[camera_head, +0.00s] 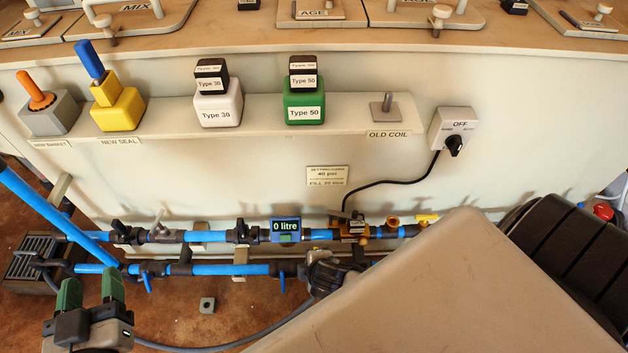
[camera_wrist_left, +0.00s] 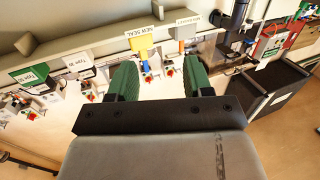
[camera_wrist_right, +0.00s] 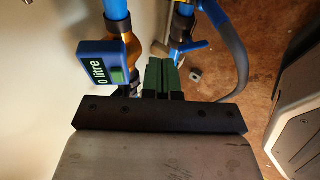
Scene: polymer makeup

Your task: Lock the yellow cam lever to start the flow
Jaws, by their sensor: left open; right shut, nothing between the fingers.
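A small yellow lever (camera_head: 427,217) sits on the upper blue pipe line at the right, beside my beige arm link. I cannot tell whether it is locked. A brass fitting (camera_head: 355,228) stands to its left, and a blue meter (camera_head: 286,229) reading "0 litre" is further left. In the right wrist view the meter (camera_wrist_right: 98,67) is left of my right gripper (camera_wrist_right: 162,62), which is shut and empty. The yellow lever is not clear there. My left gripper (camera_head: 92,288) is open and empty at the lower left, far from the lever; its spread fingers (camera_wrist_left: 160,65) show in its wrist view.
Two blue pipe lines with valves run along the machine's front. A shelf (camera_head: 265,111) above holds the yellow NEW SEAL block (camera_head: 118,110), the Type 30 block (camera_head: 218,108) and the Type 50 block (camera_head: 304,106). A switch (camera_head: 453,130) marked OFF is at the right. A floor grate (camera_head: 33,262) lies left.

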